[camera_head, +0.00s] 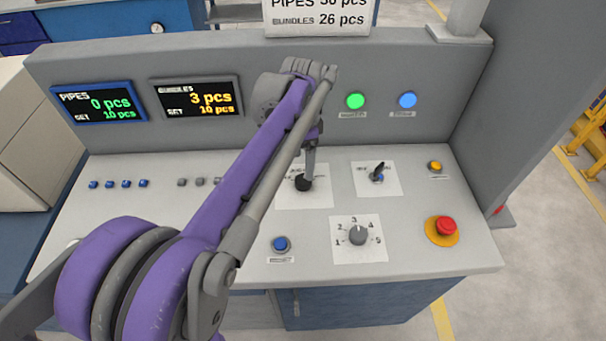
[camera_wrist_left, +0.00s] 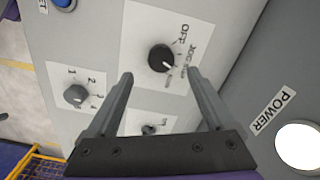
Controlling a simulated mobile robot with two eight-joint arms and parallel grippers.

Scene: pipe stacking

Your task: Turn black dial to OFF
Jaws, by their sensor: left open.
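The black dial (camera_head: 304,184) sits on a white label plate on the sloped grey console. In the left wrist view the dial (camera_wrist_left: 161,58) shows just beyond and between my fingertips, apart from both. A pale mark on its lower right edge points away from the word OFF (camera_wrist_left: 183,33); the other lettering is too small to read surely. My left gripper (camera_wrist_left: 160,76) is open and empty. In the head view the left gripper (camera_head: 310,165) points down at the dial, and my arm hides part of the label. My right gripper is not in view.
A grey numbered knob (camera_head: 358,235), a black lever switch (camera_head: 377,174), a blue button (camera_head: 280,244) and a red emergency button (camera_head: 445,227) are nearby. The console's upright panel (camera_head: 430,130) stands behind, with a green light (camera_head: 355,101) and a blue light (camera_head: 407,100).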

